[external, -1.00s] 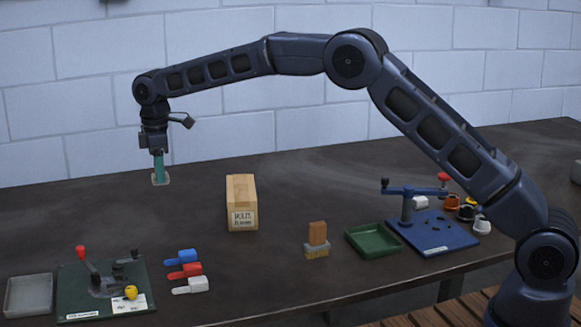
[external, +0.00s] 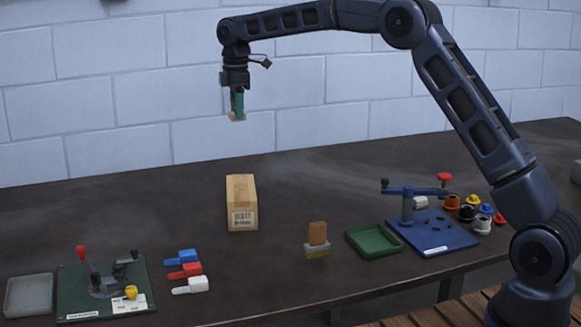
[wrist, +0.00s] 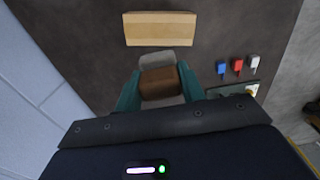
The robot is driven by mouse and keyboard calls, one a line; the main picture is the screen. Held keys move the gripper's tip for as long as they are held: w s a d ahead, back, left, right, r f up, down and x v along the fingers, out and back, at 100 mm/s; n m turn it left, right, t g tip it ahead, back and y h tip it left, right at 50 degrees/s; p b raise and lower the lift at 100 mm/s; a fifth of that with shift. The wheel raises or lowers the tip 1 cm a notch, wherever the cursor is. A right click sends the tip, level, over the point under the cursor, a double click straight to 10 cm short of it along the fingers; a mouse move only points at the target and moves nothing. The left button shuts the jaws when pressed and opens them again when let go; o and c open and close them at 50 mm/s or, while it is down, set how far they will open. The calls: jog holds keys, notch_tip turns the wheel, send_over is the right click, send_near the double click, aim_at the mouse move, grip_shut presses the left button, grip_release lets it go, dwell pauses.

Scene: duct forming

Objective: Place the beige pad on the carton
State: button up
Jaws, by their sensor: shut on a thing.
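My gripper (external: 237,105) hangs pointing down in the air, above and behind the carton. Its teal fingers are shut on the beige pad (external: 237,117), whose pale base shows below the fingertips. In the wrist view the pad's brown grip block (wrist: 158,82) sits between the fingers, with its pale base (wrist: 157,60) beyond it. The fingers hide part of the pad. The carton (external: 241,203) is a long tan box with a white label on its near end. It stands on the dark table, also seen in the wrist view (wrist: 160,28), clear of the pad.
A similar brown-topped block (external: 317,240) stands right of the carton. A green tray (external: 374,240) and blue fixture board (external: 433,232) lie farther right. Front left are a green fixture board (external: 75,290), grey tray (external: 29,295) and blue, red and white clips (external: 186,271). Table around the carton is clear.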

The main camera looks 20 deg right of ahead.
jog(key=shift+d+f, duration=0.15)
jog(key=shift+f, duration=0.2)
notch_tip(320, 180, down, 19)
jog(key=shift+f, duration=0.1)
jog(key=shift+f, duration=0.1)
dwell(0.4)
jog(key=o, duration=1)
jog(key=shift+c, duration=0.2)
